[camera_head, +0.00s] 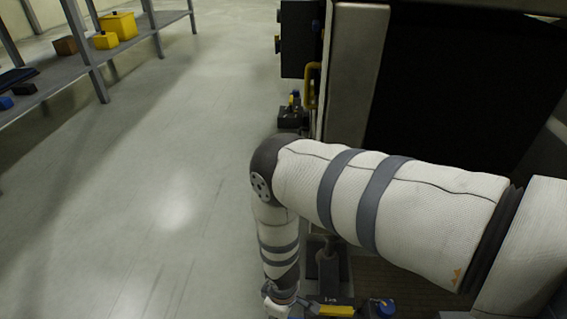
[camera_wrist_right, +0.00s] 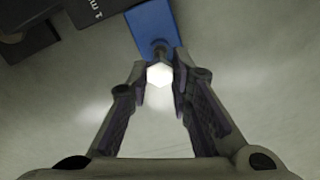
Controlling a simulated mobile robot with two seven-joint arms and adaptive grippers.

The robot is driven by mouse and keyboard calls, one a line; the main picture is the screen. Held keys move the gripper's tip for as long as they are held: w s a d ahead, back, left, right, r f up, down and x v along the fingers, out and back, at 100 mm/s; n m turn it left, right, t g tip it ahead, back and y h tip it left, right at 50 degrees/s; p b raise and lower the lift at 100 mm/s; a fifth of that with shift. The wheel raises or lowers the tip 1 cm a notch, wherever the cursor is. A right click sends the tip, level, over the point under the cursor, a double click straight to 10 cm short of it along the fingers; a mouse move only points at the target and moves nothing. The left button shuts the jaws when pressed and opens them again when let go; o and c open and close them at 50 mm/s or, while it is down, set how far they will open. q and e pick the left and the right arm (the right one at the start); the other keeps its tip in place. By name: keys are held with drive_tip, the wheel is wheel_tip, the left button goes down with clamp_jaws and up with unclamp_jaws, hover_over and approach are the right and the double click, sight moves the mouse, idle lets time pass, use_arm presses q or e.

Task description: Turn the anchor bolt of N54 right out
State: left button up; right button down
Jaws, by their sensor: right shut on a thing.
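In the right wrist view, a bright hex bolt head (camera_wrist_right: 159,74) sits between the fingertips of my right gripper (camera_wrist_right: 160,78), which is shut on it. A dark shank runs from the head to a blue block (camera_wrist_right: 151,27). How far the bolt sits in the block cannot be told. A dark part (camera_wrist_right: 85,12) beside the block carries pale lettering that is cut off; I cannot read N54 on it. In the head view my right arm reaches across from the right and bends down, its end at the bottom edge. My left gripper is not in view.
In the head view a dark machine opening (camera_head: 455,100) with a grey frame (camera_head: 354,70) stands behind my arm. A yellow handle (camera_head: 311,86) juts from its side. A shelf (camera_head: 75,75) with yellow boxes (camera_head: 119,25) stands at the far left. The floor between is clear.

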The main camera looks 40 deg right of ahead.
drive_tip(key=shift+r+p, duration=1.8)
drive_tip(key=shift+r, duration=1.2)
drive_tip(key=shift+f, duration=0.1)
